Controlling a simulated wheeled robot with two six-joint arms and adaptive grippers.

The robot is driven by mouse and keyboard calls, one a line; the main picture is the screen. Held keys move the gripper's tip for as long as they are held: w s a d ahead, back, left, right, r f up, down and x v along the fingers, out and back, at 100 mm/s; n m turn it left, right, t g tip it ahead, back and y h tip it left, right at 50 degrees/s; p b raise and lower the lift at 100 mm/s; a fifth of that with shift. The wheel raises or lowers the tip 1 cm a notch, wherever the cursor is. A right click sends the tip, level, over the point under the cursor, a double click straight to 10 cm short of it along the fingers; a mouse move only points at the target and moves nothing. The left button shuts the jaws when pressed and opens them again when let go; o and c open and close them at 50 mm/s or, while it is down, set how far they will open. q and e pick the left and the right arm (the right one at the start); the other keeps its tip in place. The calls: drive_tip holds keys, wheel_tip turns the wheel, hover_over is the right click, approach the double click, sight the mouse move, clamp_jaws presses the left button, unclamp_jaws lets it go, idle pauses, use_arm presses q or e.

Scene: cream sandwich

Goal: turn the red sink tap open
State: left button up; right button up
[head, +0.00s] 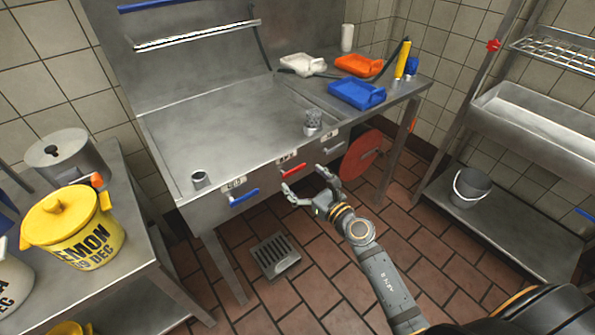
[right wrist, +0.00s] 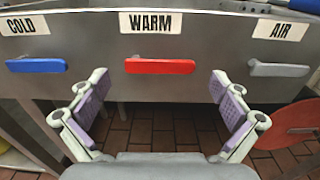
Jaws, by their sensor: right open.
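The red tap handle (head: 293,170) is on the front panel of the steel sink (head: 215,125), between a blue handle (head: 244,196) and a grey handle (head: 334,148). In the right wrist view the red handle (right wrist: 160,66) lies level under a label reading WARM. My right gripper (head: 304,184) is open and empty just in front of the panel. In the right wrist view its fingers (right wrist: 160,90) stand either side of the red handle's line, apart from it. The blue handle (right wrist: 36,66) is under COLD and the grey one (right wrist: 280,69) under AIR. My left gripper is not in view.
A red disc (head: 362,155) stands below the sink's right part. Blue (head: 357,93), orange (head: 359,65) and white (head: 303,64) trays lie on the sink's right counter. A yellow LEMON tub (head: 70,225) is on the left table. A grey bucket (head: 470,187) stands on the right shelf.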

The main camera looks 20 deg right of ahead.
drive_tip(key=shift+x, duration=1.05)
drive_tip(key=c, duration=1.6)
drive_tip(key=shift+m, duration=0.3)
drive_tip(key=shift+s+a+f+m+p, duration=0.2)
drive_tip(key=shift+a+f+m+p, duration=0.3)
drive_tip(key=shift+m+p, duration=1.5)
drive_tip(key=shift+s+a+f+m+p, duration=0.15)
drive_tip(key=shift+a+f+m+p, duration=0.35)
drive_tip(key=shift+m, duration=2.75)
drive_tip(key=shift+s+a+f+m+p, duration=0.25)
drive_tip(key=shift+f+m+p, duration=0.35)
drive_tip(key=shift+m+p, duration=1.45)
drive_tip(key=shift+m+b, duration=0.6)
drive_tip(key=shift+m, duration=0.1)
